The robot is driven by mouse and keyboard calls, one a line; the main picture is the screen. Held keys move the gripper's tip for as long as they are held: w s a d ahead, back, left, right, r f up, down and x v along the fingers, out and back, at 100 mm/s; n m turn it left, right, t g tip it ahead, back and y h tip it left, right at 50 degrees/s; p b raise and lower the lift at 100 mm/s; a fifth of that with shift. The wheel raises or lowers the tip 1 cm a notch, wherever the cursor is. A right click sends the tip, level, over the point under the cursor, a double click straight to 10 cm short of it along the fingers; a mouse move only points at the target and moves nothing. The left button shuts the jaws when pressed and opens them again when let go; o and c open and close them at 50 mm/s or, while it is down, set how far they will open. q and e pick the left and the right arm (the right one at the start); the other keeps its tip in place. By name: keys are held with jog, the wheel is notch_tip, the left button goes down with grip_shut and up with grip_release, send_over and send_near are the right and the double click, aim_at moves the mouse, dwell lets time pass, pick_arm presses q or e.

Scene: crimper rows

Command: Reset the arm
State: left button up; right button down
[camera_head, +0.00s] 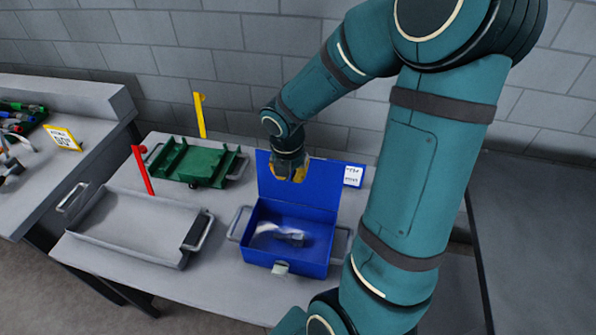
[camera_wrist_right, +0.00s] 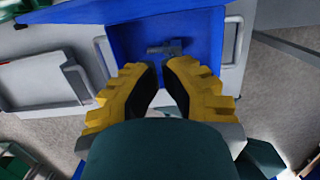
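My right arm reaches in from the right in the head view. My right gripper (camera_head: 290,176), with yellow fingers, points down above the back of the blue box (camera_head: 283,262), near its raised lid. In the right wrist view the two fingers (camera_wrist_right: 158,68) stand apart with nothing between them. The blue box (camera_wrist_right: 215,50) lies below and beyond them. A blurred grey and white tool (camera_head: 280,234) lies inside the box; it also shows in the right wrist view (camera_wrist_right: 166,47), clear of the fingertips. My left gripper is not in view.
A grey tray (camera_head: 135,228) and a green tray (camera_head: 195,163) sit left of the box. Thin red (camera_head: 142,170) and yellow (camera_head: 199,115) posts stand nearby. A white label (camera_head: 353,175) is beside the lid. Another table (camera_head: 60,165) at left holds several tools and a yellow-framed sign (camera_head: 62,137).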

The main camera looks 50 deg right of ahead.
notch_tip(320, 180, up, 9)
jog(key=p, duration=0.2)
jog(key=shift+a+r, duration=0.15)
jog(key=shift+r, duration=0.05)
jog(key=w+a+f+m+y+b, duration=0.1)
jog(key=w+a+f+m+y, duration=0.15)
jog(key=a+f+m, duration=0.4)
jog(key=w+a+f+m+y+b, duration=0.1)
jog(key=w+a+f+m+y, duration=0.15)
jog(key=a+f, duration=0.65)
jog(key=s+a+f+m, duration=0.1)
jog(key=a+f+m, duration=0.3)
jog(key=f+m, duration=0.1)
jog(key=s+a+f+m+b, duration=0.1)
jog(key=s+a+f+m, duration=0.1)
jog(key=a+f+m, duration=0.2)
jog(key=s+a+f+m+t+b, duration=0.1)
jog(key=s+a+f+m, duration=0.1)
jog(key=a+f+m, duration=0.2)
notch_tip(320, 180, down, 4)
jog(key=shift+a+r+m+y, duration=0.1)
jog(key=shift+m+y, duration=0.05)
jog(key=shift+m, duration=0.5)
jog(key=shift+a+r+m+y, duration=0.1)
jog(key=shift+m+y, duration=0.05)
jog(key=shift+m, duration=0.5)
jog(key=shift+s+a+f+m, duration=0.15)
jog(key=shift+f+m, duration=0.1)
jog(key=shift+m, duration=0.15)
